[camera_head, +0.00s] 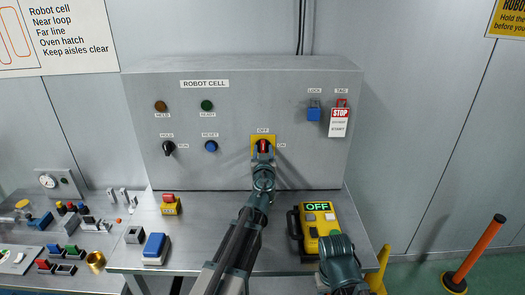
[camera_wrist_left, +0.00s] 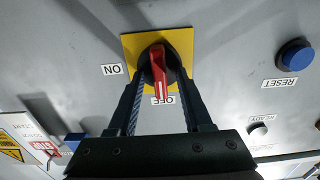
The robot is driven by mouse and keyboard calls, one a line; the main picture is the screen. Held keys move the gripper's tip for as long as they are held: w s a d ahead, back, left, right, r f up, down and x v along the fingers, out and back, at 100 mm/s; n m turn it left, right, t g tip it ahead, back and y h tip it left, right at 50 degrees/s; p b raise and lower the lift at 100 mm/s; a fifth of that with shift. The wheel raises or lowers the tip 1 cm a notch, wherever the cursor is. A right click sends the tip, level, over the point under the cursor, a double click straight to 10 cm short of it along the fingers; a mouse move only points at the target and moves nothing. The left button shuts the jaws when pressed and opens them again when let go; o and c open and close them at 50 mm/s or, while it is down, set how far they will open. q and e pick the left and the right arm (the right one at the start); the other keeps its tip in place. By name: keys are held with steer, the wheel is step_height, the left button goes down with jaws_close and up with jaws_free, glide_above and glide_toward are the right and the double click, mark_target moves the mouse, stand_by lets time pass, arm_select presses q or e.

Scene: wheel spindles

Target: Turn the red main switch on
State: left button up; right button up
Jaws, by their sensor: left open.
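The red main switch (camera_head: 263,147) is a red handle on a black round base with a yellow plate, on the grey panel front. In the left wrist view the red handle (camera_wrist_left: 160,80) points at the OFF label; the ON label is off to one side. My left gripper (camera_head: 263,156) is at the switch. In the left wrist view its open fingers (camera_wrist_left: 160,95) stand on both sides of the handle, with gaps visible between.
The panel has a black HOLD knob (camera_head: 169,148), a blue RESET button (camera_head: 211,146), a blue padlock (camera_head: 314,113) and a red STOP tag (camera_head: 339,119). A yellow pendant reading OFF (camera_head: 321,223) lies on the bench. An orange post (camera_head: 476,252) stands right.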

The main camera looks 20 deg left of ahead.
arm_select(q)
jaws_close()
steer(key=shift+m, duration=0.3)
steer(key=m, duration=0.4)
steer(key=shift+d, duration=0.15)
steer(key=m, duration=1.3)
steer(key=shift+d+f+b, duration=0.15)
steer(key=shift+f+b, duration=0.15)
steer(key=shift+m, duration=0.3)
